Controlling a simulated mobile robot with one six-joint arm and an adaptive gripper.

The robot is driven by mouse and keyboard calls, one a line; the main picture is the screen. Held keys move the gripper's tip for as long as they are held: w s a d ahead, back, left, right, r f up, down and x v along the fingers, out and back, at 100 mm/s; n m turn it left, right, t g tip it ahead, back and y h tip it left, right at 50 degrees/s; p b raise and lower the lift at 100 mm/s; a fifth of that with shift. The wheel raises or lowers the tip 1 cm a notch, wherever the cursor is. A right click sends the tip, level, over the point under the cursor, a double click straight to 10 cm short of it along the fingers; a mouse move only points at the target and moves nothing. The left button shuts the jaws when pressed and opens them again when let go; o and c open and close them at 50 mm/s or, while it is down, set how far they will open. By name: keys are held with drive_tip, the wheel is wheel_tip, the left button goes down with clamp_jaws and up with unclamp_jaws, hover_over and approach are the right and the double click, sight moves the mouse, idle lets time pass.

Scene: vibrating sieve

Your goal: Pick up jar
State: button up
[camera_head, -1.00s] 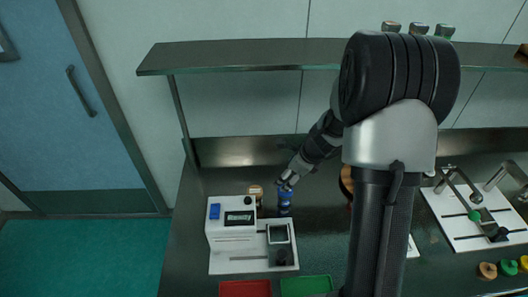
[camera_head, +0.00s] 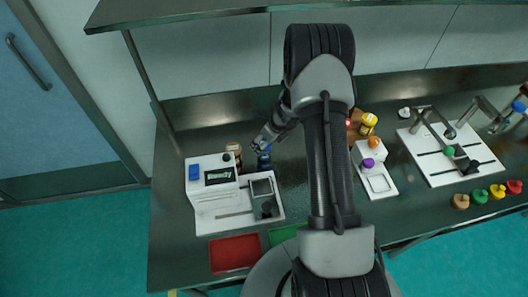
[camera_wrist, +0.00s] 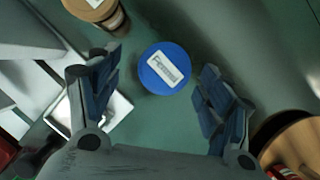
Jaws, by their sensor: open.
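A jar with a round blue lid and a white label (camera_wrist: 165,68) stands upright on the dark bench. In the head view the blue jar (camera_head: 265,160) is just right of the white instrument, with my gripper (camera_head: 264,143) right above it and partly covering it. In the wrist view my gripper (camera_wrist: 158,88) is open, with one finger on the left and one on the right of the jar. The lid sits a little ahead of the line between them, with a gap on each side. The jar's body is mostly hidden under its lid.
A brown-lidded jar (camera_head: 234,152) stands close on the left, also in the wrist view (camera_wrist: 98,14). The white instrument (camera_head: 211,190) is at left. A round wooden object (camera_wrist: 294,140) lies to the right. A red tray (camera_head: 234,254) and a green tray (camera_head: 284,234) are in front.

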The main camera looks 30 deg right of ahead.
drive_tip(key=x, duration=0.1)
drive_tip(key=b+x, duration=0.1)
drive_tip(key=x, duration=0.2)
drive_tip(key=shift+s+d+f+b, duration=0.1)
drive_tip(key=shift+d+f+b, duration=0.25)
drive_tip(key=shift+f, duration=0.4)
drive_tip(key=shift+c, duration=0.2)
drive_tip(key=c, duration=1.1)
drive_tip(key=shift+r, duration=0.2)
drive_tip(key=shift+c, duration=0.3)
